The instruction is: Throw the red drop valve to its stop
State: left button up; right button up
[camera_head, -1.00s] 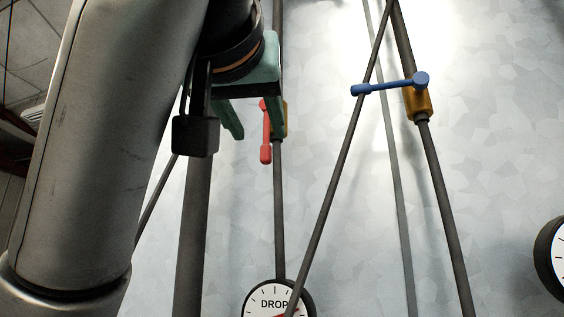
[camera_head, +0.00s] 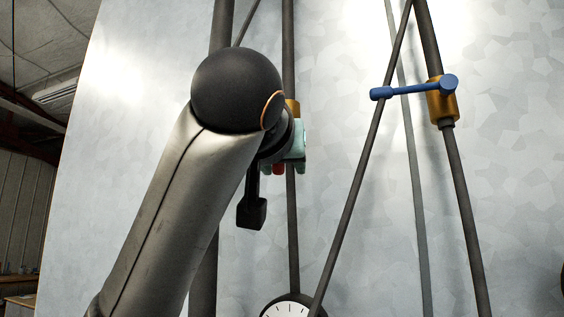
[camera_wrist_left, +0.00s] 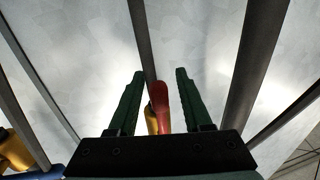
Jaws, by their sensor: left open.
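The red drop valve's lever (camera_wrist_left: 159,105) lies between the two green fingers of my left gripper (camera_wrist_left: 160,76) in the left wrist view. A gap shows on each side, so the fingers are open around it and not closed on it. Its yellow brass body (camera_wrist_left: 151,122) shows just beside the lever. In the head view my left wrist hides most of the valve. Only a bit of red (camera_head: 278,169) shows by the gripper (camera_head: 285,168), and the brass body (camera_head: 292,107) shows above. My right gripper is not in view.
A blue-handled valve (camera_head: 415,88) with a brass body (camera_head: 443,102) sits on a pipe to the right. A round gauge (camera_head: 290,309) is cut off at the bottom. Dark pipes (camera_head: 464,215) run before the pale metal wall (camera_head: 520,190).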

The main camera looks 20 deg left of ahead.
pick_arm(q)
grip_shut()
dwell(1.4)
